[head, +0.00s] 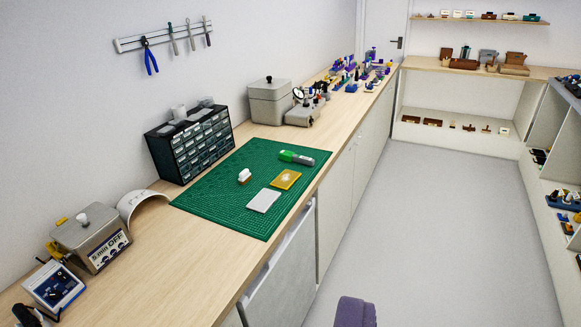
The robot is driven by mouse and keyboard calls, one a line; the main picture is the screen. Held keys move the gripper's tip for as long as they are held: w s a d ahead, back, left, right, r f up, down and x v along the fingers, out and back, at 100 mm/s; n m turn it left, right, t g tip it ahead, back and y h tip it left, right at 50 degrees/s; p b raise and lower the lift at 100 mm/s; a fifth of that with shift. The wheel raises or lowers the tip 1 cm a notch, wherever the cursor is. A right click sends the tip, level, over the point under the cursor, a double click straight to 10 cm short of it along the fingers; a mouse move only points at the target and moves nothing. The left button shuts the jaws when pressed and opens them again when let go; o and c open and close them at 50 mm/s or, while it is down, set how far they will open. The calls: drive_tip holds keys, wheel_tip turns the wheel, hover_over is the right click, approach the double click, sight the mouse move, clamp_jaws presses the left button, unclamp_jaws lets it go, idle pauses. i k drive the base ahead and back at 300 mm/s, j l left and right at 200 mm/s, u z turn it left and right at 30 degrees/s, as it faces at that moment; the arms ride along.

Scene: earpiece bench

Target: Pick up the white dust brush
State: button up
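A small white brush-like thing (244,175) with a brownish lower part sits on the green cutting mat (215,194), left of the middle; it looks like the white dust brush, though it is small in the view. Nothing touches it. A pale grey flat block (264,200) and a yellow-orange tray (286,180) lie to its right on the mat. A green and dark grey tool (297,158) lies behind it. I do not see my gripper's fingers in this view.
The wooden bench (165,275) runs along the left wall. A dark drawer cabinet (193,143) stands behind the mat, and a steel cleaner box (92,238) is at the near left. A purple rounded shape (355,313) shows at the bottom edge. The grey floor (440,220) is clear.

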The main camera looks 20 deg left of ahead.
sight(245, 176)
drive_tip(key=i, duration=2.05)
drive_tip(key=i+l+u, duration=0.1)
drive_tip(key=i+u, duration=0.35)
drive_tip(key=i, duration=0.15)
drive_tip(key=i+l+u, duration=0.4)
drive_tip(key=i, duration=0.15)
drive_tip(key=i+l+u, duration=0.45)
